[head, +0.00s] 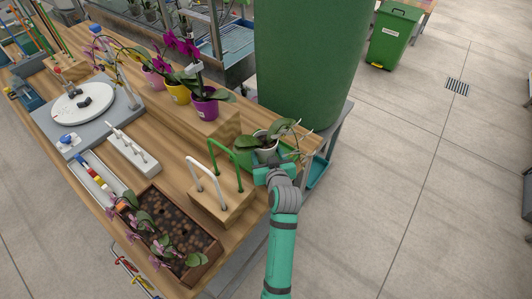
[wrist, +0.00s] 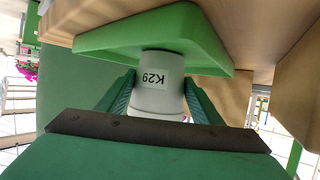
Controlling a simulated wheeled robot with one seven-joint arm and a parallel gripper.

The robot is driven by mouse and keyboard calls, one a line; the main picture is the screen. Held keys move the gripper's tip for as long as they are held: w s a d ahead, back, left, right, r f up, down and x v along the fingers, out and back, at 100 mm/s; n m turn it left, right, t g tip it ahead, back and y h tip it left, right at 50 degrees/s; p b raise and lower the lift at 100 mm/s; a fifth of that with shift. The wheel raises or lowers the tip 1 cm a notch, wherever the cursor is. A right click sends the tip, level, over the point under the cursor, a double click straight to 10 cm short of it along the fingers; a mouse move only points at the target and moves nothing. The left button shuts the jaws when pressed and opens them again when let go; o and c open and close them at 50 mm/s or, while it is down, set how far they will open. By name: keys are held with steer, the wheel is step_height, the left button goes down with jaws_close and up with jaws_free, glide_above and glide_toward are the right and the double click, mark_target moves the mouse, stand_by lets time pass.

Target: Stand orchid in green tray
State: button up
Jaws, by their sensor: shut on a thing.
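The orchid in a white pot (head: 264,149) has broad green leaves and pale roots and is at the table's right end. In the wrist view, which is upside down, the white pot (wrist: 157,96) bears a K29 label. The green tray (wrist: 160,38) is at the pot's base; the pot looks upright, its base at or within the tray's rim. Whether it rests fully on the floor of the tray I cannot tell. In the head view the tray (head: 288,156) shows around the pot. My gripper (wrist: 160,80) is shut on the pot, one finger on each side.
A wooden block with a green hoop and a white hoop (head: 206,180) stands left of the tray. Orchids in purple, yellow and pink pots (head: 203,108) stand behind on a wooden riser (head: 222,127). A large green cylinder (head: 308,65) rises close behind. A bark-filled planter (head: 172,232) is front left.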

steer(key=shift+f, duration=0.1)
steer(key=o, duration=1.4)
steer(key=shift+a, duration=0.1)
steer(key=shift+c, duration=0.2)
steer(key=shift+w+f, duration=0.1)
steer(key=shift+w, duration=0.05)
steer(key=shift+d+r, duration=0.2)
steer(key=v, duration=1.2)
steer(key=shift+a+f, duration=0.1)
steer(key=shift+s, duration=0.25)
